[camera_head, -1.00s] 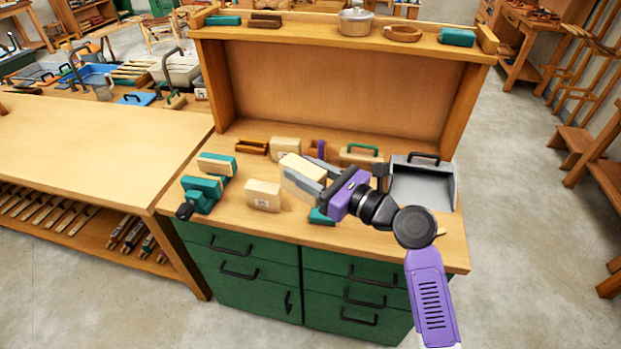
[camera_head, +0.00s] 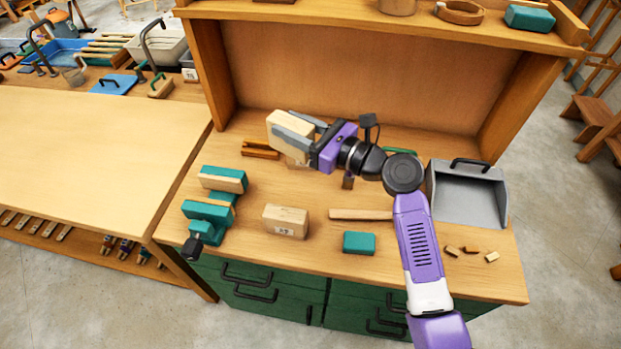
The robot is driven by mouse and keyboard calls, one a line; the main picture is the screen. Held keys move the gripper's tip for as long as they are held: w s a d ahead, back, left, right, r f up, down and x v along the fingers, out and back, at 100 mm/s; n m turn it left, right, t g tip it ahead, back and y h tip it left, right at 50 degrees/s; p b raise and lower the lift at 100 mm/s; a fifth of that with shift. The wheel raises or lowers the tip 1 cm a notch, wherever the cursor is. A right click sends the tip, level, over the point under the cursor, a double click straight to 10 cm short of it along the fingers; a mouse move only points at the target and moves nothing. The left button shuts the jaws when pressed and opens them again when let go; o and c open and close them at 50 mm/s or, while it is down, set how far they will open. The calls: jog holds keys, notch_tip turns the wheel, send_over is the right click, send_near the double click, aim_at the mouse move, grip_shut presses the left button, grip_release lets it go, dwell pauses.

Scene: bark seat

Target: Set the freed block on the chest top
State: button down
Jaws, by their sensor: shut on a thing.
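My gripper (camera_head: 293,130) is shut on a pale wooden block (camera_head: 286,120), its grey fingers along the block's sides. The block is held over the rear of the chest's wooden top (camera_head: 308,256), in front of the back panel, and appears to be above the surface. The chest (camera_head: 268,288) has green drawers with black handles. A teal clamp or vise (camera_head: 208,222) stands at the top's left edge, apart from the held block. Another pale block (camera_head: 286,221), with a small label, sits on the top's front middle. Part of the rear is hidden behind my gripper and held block.
A teal block (camera_head: 358,243) and a wooden stick (camera_head: 360,214) lie on the top. A grey dustpan (camera_head: 468,198) and wood scraps (camera_head: 470,251) are at the right. A small wooden tray (camera_head: 261,150) is at the rear left. A shelf (camera_head: 330,14) runs above.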

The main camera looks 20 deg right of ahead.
notch_tip(320, 180, down, 17)
jog(key=shift+f+b, duration=0.1)
jog(key=shift+b, duration=0.85)
jog(key=shift+f, duration=0.1)
jog(key=shift+f, duration=0.1)
jog(key=c, duration=0.9)
grip_release()
jog(key=b+v, duration=0.1)
jog(key=v, duration=0.6)
jog(key=shift+s+d, duration=0.1)
jog(key=shift+s, duration=0.2)
